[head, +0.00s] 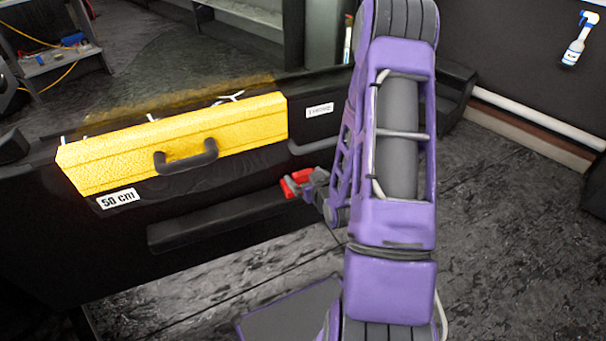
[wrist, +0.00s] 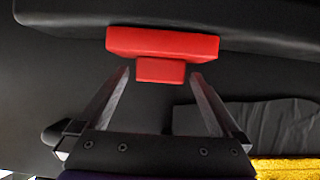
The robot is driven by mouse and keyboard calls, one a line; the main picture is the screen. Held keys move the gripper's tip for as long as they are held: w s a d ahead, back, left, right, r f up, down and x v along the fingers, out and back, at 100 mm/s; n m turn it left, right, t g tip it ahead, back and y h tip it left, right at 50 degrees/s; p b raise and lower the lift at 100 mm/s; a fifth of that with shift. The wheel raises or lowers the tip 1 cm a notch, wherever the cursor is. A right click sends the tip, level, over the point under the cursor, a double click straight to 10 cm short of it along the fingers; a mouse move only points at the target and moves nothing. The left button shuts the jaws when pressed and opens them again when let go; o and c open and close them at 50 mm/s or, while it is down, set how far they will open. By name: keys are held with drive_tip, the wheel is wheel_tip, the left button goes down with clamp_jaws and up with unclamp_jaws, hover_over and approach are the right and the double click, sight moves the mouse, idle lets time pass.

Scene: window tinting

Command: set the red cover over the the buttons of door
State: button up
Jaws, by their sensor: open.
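The red cover (head: 296,183) is at the right end of the black door's (head: 70,240) armrest. In the wrist view the red cover (wrist: 162,44) lies against a dark ledge, with a smaller red tab (wrist: 160,70) sticking out toward me. My gripper (wrist: 160,73) is open, with one fingertip on each side of the tab and visible gaps between. In the head view my gripper (head: 308,186) is right beside the cover, partly hidden by my arm. No door buttons show; whether they are under the cover cannot be told.
A yellow case (head: 230,127) with a dark handle rests against the upper door, above a "50 cm" label (head: 118,199). The door's long armrest (head: 215,218) juts out below. A spray bottle (head: 577,40) hangs on the right wall. The floor (head: 510,220) at right is clear.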

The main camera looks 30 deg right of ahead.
drive_tip(key=p+v, duration=0.7)
drive_tip(key=v, duration=0.3)
drive_tip(key=shift+p, duration=0.35)
